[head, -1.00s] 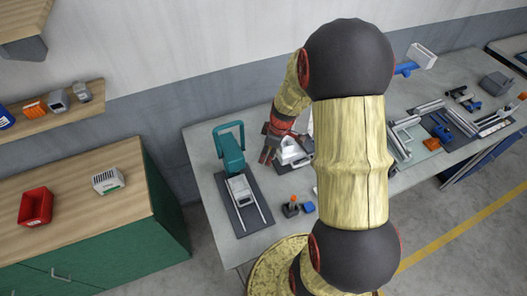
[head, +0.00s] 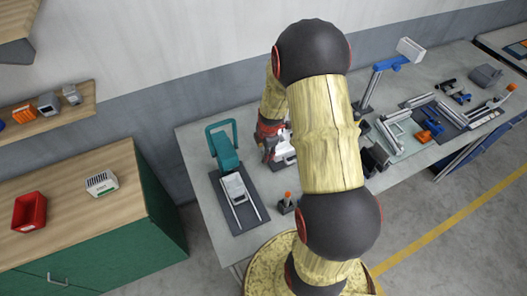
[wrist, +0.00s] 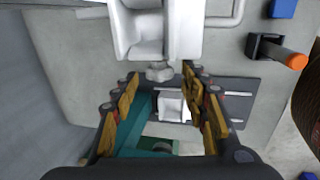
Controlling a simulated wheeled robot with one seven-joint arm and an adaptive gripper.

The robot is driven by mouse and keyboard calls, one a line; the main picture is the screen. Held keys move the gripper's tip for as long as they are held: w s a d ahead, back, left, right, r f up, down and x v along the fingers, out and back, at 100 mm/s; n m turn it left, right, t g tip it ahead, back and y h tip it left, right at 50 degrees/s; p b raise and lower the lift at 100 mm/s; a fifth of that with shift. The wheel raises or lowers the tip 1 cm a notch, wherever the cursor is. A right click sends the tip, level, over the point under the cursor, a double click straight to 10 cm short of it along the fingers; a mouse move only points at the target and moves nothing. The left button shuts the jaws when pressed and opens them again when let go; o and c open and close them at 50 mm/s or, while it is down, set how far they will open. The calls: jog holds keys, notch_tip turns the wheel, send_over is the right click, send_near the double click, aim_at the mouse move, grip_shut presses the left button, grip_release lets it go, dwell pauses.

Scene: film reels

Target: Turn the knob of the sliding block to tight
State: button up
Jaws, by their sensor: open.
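A white sliding block (head: 284,150) stands on the bench, partly hidden by my arm in the head view. In the wrist view the white block (wrist: 155,32) fills the top middle. Its small grey knob (wrist: 160,72) points toward me at the block's lower edge. My gripper (wrist: 160,76) is open, with its fingertips on either side of the knob in the picture. I cannot tell whether they touch it. In the head view my gripper (head: 266,150) is at the block's left side. The knob is not discernible there.
An orange-tipped stick in a black holder (head: 286,204) stands near the front. Several tools and fixtures fill the bench's right side.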

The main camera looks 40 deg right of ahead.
jog(key=shift+w+f, duration=0.1)
jog(key=shift+f, duration=0.45)
jog(key=c, duration=0.3)
jog(key=c, duration=0.8)
grip_shut()
jog(key=b, duration=0.3)
jog(key=shift+d+f, duration=0.1)
jog(key=shift+f, duration=0.1)
jog(key=t+h+b, duration=0.1)
jog(key=t+b, duration=0.2)
jog(key=b, duration=1.7)
jog(key=shift+r+t, duration=0.1)
jog(key=shift+t, duration=0.3)
jog(key=b, duration=0.3)
jog(key=shift+s+r+t+b, duration=0.1)
jog(key=shift+s+t+b, duration=0.1)
jog(key=shift+t+b, duration=0.15)
jog(key=shift+r, duration=0.1)
